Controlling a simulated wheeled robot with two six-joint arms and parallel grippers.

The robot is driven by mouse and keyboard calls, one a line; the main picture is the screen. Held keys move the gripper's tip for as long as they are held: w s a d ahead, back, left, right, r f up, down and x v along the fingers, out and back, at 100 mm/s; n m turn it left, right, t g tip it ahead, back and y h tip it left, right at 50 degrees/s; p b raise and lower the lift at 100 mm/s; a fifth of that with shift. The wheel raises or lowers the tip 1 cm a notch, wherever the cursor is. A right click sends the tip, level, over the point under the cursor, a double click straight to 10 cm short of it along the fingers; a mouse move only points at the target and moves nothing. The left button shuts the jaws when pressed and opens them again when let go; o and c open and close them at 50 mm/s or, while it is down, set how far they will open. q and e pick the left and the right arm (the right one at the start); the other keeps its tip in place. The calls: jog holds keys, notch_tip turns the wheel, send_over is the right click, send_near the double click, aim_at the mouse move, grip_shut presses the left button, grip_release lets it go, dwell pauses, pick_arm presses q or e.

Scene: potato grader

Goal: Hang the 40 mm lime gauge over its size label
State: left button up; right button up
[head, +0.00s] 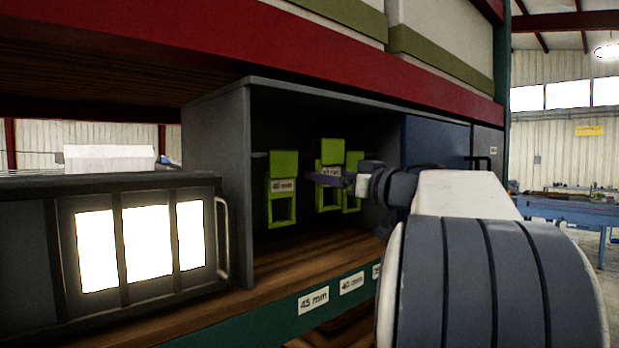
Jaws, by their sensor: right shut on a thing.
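Lime gauges hang inside a grey open-front cabinet (217,190). The left gauge (284,162) is marked 45 mm and hangs from a peg. My right gripper (328,179) reaches in from the right and is shut on the middle lime gauge (331,152), holding it upright. The middle gauge's label is partly covered and too small to read surely. Another lime gauge (354,162) shows just to the right, partly hidden by my gripper. Size labels sit on the green shelf edge: 45 mm (313,300), one reading 40 mm (351,283), and a third cut off by my arm. My left gripper is out of view.
A dark box with bright panels (134,245) and a handle stands at the left. A red beam (300,55) runs above. The wooden shelf (290,262) in front of the gauges is clear.

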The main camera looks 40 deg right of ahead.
jog(key=shift+w+a+f+b, duration=0.1)
jog(key=shift+w+f+b, duration=0.25)
jog(key=shift+w, duration=0.4)
jog(key=shift+w+a+f+b, duration=0.1)
jog(key=shift+w+f, duration=0.3)
jog(key=shift+w, duration=0.3)
jog(key=o, duration=1.1)
jog(key=shift+d, duration=0.1)
jog(key=s+b, duration=0.1)
jog(key=s, duration=0.2)
jog(key=s+b, duration=0.2)
jog(key=s, duration=0.2)
jog(key=s+f+b, duration=0.1)
jog(key=s+b, duration=0.1)
jog(key=s, duration=0.1)
jog(key=shift+s+d, duration=0.2)
jog(key=shift+d, duration=0.15)
